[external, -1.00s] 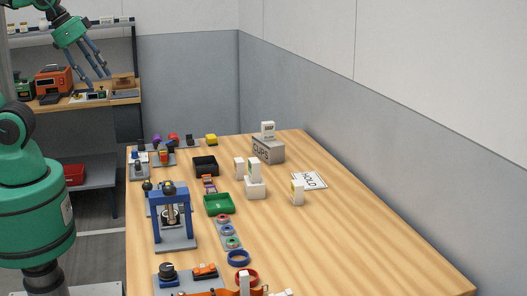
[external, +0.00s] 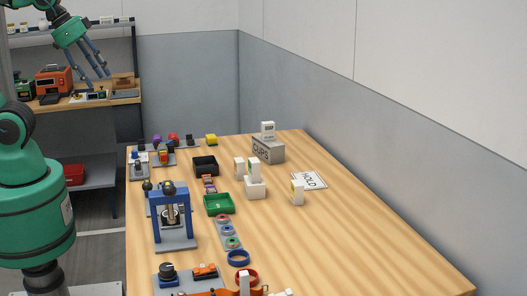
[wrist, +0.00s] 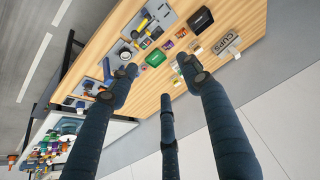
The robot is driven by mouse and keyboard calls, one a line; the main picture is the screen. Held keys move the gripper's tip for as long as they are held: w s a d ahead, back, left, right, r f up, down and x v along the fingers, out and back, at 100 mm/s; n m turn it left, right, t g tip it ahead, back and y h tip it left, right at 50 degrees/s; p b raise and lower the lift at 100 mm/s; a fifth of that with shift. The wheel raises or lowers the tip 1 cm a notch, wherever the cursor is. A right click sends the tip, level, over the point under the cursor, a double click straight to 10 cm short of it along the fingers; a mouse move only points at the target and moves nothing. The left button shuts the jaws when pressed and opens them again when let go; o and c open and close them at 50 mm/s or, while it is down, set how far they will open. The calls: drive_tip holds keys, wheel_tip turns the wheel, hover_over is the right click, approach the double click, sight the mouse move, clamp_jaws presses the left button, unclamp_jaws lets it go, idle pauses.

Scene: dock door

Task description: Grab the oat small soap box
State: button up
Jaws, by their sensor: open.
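Several small white boxes stand on the wooden table, and I cannot read which is the oat soap box. One with dark print like SOAP (external: 268,130) stands on the grey CUPS box (external: 268,151). A box with a green mark (external: 254,169) stands on a white block (external: 255,188), with another white box (external: 239,168) beside it. A box with a yellowish mark (external: 297,193) stands alone near the HOLD sign. My gripper (external: 92,72) is open and empty at the upper left, far from these boxes. Its spread fingers (wrist: 162,82) fill much of the wrist view.
A green tray (external: 219,204), black bin (external: 205,166) and blue press (external: 173,215) stand left of the boxes. The HOLD sign (external: 309,180) lies on the table (external: 350,245), whose right front is clear. A wall (external: 400,185) runs along the right side.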

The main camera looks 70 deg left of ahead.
drive_tip(key=shift+o, duration=0.3)
drive_tip(key=shift+o, duration=1.4)
